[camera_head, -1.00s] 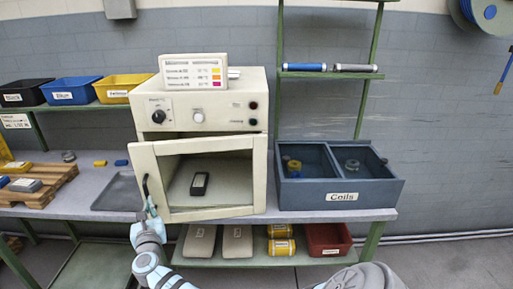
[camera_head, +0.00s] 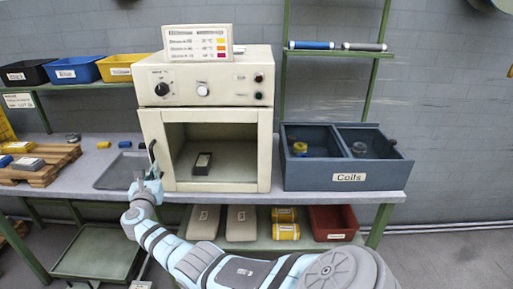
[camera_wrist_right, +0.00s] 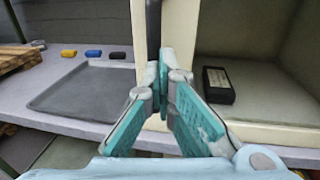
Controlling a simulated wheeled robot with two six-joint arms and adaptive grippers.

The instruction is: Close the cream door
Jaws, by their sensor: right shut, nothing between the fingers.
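The cream door (camera_head: 152,125) is on the front of the cream oven (camera_head: 215,80). My right gripper (camera_head: 149,178) is shut and empty at the lower end of the handle. Contact is unclear. My left gripper is not in view.
A dark block (camera_head: 202,163) lies inside the oven. A flat grey tray (camera_head: 120,172) is on the bench to the left. A blue-grey Coils bin (camera_head: 300,178) stands close on the right. Boxes and bins sit on the shelf below.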

